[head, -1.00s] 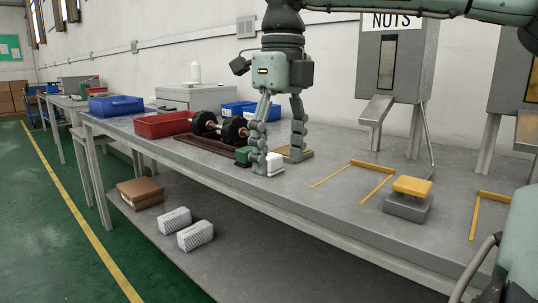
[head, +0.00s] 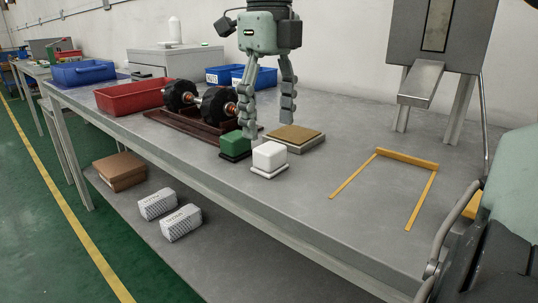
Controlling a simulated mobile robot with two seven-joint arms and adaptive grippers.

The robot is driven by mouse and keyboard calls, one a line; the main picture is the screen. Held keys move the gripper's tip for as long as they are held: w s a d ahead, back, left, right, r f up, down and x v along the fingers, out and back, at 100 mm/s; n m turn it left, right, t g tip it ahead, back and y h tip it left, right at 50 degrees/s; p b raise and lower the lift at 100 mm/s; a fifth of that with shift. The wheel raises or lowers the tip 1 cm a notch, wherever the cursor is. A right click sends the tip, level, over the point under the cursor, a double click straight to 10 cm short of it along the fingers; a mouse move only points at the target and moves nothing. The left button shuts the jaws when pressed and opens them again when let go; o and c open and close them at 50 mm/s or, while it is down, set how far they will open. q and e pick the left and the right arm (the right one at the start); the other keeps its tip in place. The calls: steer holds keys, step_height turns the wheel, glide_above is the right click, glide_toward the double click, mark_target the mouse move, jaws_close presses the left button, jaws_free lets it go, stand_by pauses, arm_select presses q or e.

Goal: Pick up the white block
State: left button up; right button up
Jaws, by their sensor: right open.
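The white block (head: 269,155) sits on a thin base on the grey table, near its front edge, in full view. My right gripper (head: 268,130) points down with its fingers spread and nothing between them. In the picture its fingertips are above and behind the white block, apart from it. The left finger shows just behind the green block (head: 234,143), and the right finger shows by the tan-topped plate (head: 296,134). My left gripper does not show.
The green block stands close to the left of the white one. A dark rack with black-ended parts (head: 218,104) and a red bin (head: 130,97) are further left. A yellow frame marking (head: 407,158) lies to the right. The table between the white block and this marking is clear.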

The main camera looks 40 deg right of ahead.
mark_target(270, 146)
step_height(270, 146, down, 6)
steer(key=shift+r, duration=0.15)
steer(key=shift+d+f, duration=0.1)
steer(key=shift+f, duration=0.1)
steer(key=c, duration=1.3)
arm_select(q)
steer(key=shift+s+r, duration=0.1)
steer(key=shift+r, duration=0.4)
arm_select(e)
steer(key=shift+o, duration=0.2)
steer(key=shift+r, duration=0.15)
